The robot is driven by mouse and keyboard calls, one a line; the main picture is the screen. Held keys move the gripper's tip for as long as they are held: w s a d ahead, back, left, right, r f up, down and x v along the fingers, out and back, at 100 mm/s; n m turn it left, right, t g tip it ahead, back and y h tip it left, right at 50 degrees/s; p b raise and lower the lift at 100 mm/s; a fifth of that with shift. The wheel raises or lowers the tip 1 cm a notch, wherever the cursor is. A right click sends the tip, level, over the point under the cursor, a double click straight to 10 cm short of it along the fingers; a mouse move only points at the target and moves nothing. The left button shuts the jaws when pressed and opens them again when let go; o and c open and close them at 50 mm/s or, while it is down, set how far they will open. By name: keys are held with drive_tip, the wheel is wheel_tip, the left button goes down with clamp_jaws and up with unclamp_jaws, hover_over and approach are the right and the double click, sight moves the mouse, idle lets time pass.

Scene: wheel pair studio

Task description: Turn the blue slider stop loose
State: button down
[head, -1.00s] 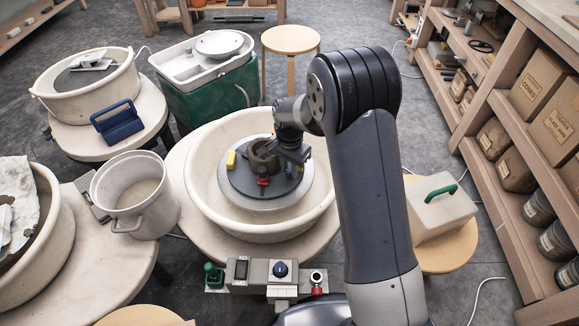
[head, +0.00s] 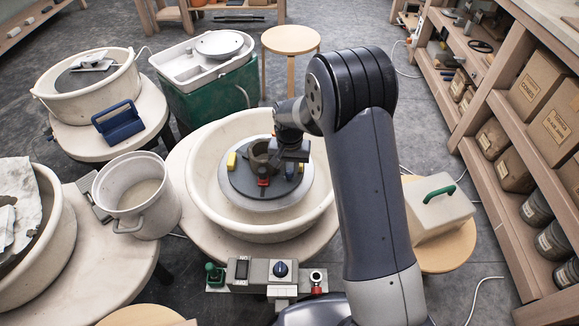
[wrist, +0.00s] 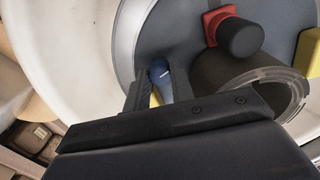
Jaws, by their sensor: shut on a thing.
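The blue slider stop (wrist: 160,73) is between the two fingers of my gripper (wrist: 158,84) in the wrist view, and the gripper is shut on it. In the head view my gripper (head: 291,160) is over the right side of the grey wheel disc (head: 245,198), with a bit of the blue stop (head: 290,172) showing below it. A hollow brown clay piece (head: 258,160) stands at the disc's middle. The red slider stop (head: 263,182), with a dark knob, and the yellow slider stop (head: 231,161) sit around it. The blue stop's lower part is hidden.
A cream splash pan (head: 205,205) surrounds the disc, its wall close to my gripper. A bucket (head: 133,205) stands to the left. A control box (head: 262,271) is in front, and a lidded box with a green handle (head: 440,213) is at right.

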sight(290, 171)
drive_tip(key=shift+n, duration=0.9)
drive_tip(key=c, duration=1.5)
unclamp_jaws()
wheel_tip(290, 171, up, 11)
drive_tip(key=p, duration=0.2)
drive_tip(key=shift+o, duration=0.5)
drive_tip(key=shift+f, duration=0.1)
